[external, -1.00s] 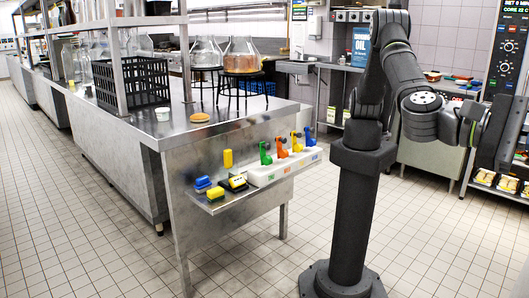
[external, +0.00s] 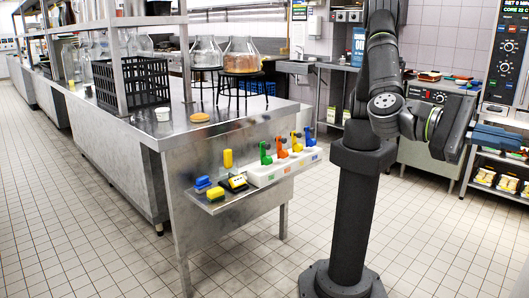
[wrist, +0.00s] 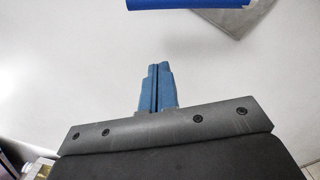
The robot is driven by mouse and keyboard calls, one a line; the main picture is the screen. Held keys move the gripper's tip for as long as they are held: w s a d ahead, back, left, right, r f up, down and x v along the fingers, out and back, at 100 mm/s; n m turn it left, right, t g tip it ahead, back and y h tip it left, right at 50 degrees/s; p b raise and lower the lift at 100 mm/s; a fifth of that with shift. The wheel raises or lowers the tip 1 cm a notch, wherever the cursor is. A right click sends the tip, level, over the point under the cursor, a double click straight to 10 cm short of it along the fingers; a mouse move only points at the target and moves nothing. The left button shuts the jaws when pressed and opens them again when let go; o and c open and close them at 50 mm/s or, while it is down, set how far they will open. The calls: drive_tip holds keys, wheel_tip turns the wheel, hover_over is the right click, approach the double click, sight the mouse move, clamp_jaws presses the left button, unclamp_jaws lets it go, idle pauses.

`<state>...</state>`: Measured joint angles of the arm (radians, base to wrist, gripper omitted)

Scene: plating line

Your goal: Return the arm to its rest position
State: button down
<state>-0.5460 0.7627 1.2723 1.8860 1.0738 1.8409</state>
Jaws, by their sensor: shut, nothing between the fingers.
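My gripper (external: 497,138) is at the right of the external view, held out to the right of my arm and pointing right. Its blue fingers lie close together with nothing between them. In the wrist view the blue fingers (wrist: 158,88) are pressed together at the centre, above a plain pale surface. My arm stands on its dark column and is bent, with the upper links raised and the wrist out to the right.
A steel bench (external: 230,130) at the left carries a black crate (external: 131,84) and glass jars on stands. A steel counter (external: 430,158) and a shelf with yellow items (external: 497,184) stand behind my gripper. A blue object (wrist: 160,4) shows at the top of the wrist view.

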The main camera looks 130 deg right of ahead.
drive_tip(key=w+a+r, duration=0.2)
drive_tip(key=w+a, duration=0.1)
drive_tip(key=a, duration=0.5)
drive_tip(key=s+f+n, duration=0.3)
drive_tip(key=f+n, duration=0.6)
drive_tip(key=f, duration=0.2)
drive_tip(key=shift+s+f+g, duration=0.3)
drive_tip(key=shift+f, duration=0.1)
idle(0.4)
